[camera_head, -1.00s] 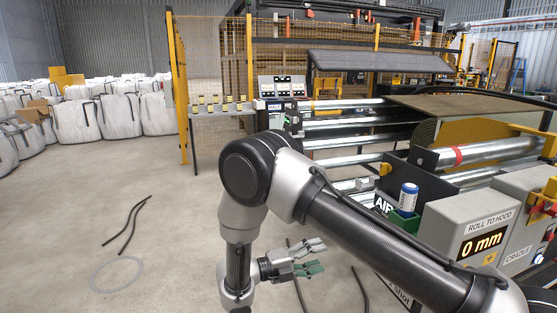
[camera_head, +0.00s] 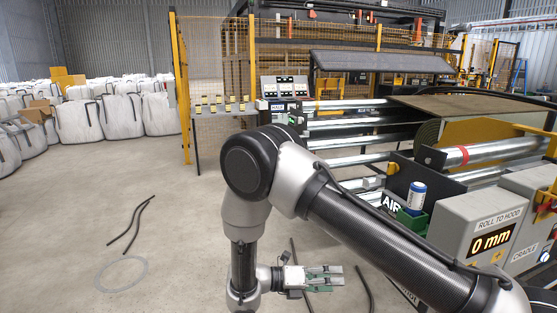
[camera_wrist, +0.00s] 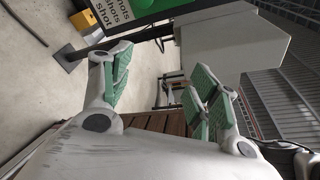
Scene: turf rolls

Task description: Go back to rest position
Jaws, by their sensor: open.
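My gripper (camera_head: 338,279) is at the lower middle of the head view, at the end of my bent arm and over the grey floor. Its fingers with green pads point right, towards the machine's lower front. In the wrist view my gripper (camera_wrist: 160,85) shows its green-padded fingers spread apart. Nothing is between them.
The turf-roll machine (camera_head: 460,155) fills the right, with a display box (camera_head: 488,243) reading 0 mm and a blue-white can (camera_head: 416,194) in a green holder. Dark hoses (camera_head: 131,224) lie on the floor. White bags (camera_head: 115,118) stand at back left; the left floor is open.

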